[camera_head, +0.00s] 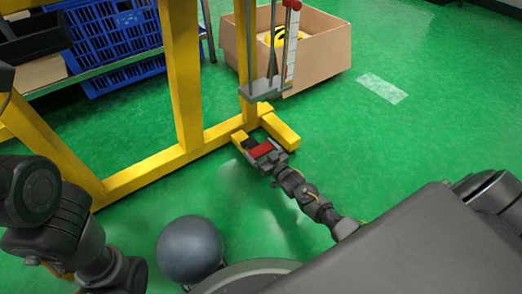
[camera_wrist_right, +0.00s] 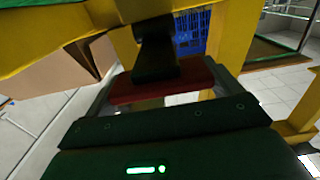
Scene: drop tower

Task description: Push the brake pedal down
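The brake pedal is a red pad (camera_head: 262,150) low at the foot of the yellow frame (camera_head: 184,85). In the right wrist view the red pad (camera_wrist_right: 135,92) hangs on a dark arm (camera_wrist_right: 155,50). My right gripper (camera_head: 258,148) reaches down to the pedal. In the right wrist view its two fingers (camera_wrist_right: 163,85) are wide apart, one at each side of the pad. I cannot tell whether they touch it. The pedal's underside is hidden. My left arm shows at the lower left, and its gripper is out of view.
A cardboard box (camera_head: 325,58) with a yellow thing inside stands behind the frame. Blue crates (camera_head: 112,45) sit on a rack at the upper left. A yellow foot bar (camera_head: 281,132) lies beside my right gripper. The green floor to the right is free.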

